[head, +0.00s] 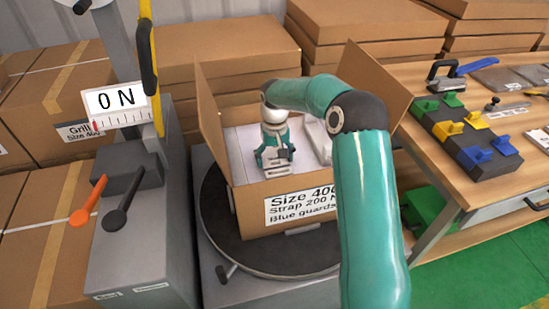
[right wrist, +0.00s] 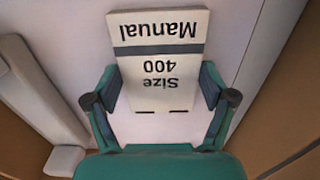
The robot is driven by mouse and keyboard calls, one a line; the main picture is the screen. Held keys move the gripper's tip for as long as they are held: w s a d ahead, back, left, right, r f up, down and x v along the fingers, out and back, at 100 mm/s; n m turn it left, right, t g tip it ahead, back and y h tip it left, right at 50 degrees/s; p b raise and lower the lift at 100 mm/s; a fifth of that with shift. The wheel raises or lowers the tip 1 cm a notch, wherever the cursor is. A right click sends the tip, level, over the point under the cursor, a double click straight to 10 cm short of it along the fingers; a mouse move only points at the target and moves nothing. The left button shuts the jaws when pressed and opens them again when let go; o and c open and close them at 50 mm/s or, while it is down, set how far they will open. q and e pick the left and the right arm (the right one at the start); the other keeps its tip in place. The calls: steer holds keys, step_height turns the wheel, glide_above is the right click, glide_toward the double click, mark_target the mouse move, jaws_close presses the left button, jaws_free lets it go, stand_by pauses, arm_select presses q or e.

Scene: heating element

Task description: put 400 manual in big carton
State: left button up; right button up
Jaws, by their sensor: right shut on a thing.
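The big carton (head: 246,207) stands open on a round turntable, its front label reading Size 400, Strap 200 N, Blue guards. My right gripper (head: 273,160) is inside the carton's opening, pointing down. In the right wrist view the right gripper (right wrist: 166,95) is shut on the manual (right wrist: 157,62), a white booklet marked Manual, Size 400, held between its two fingers. Behind the manual is a pale flat surface inside the carton. Whether the manual touches that surface I cannot tell. My left gripper is not in view.
A white padded piece (head: 319,140) lies along the carton's right inside, also seen in the right wrist view (right wrist: 35,95). The carton's flaps stand up at the sides. A grey post with a 0 N gauge (head: 115,101) stands left; a workbench (head: 437,160) with coloured clamps is right.

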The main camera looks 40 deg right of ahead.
mark_target(275, 161)
steer(key=o, duration=1)
steer(key=shift+f, duration=0.1)
steer(key=shift+o, duration=0.2)
step_height(275, 161, up, 12)
steer(key=p, duration=0.1)
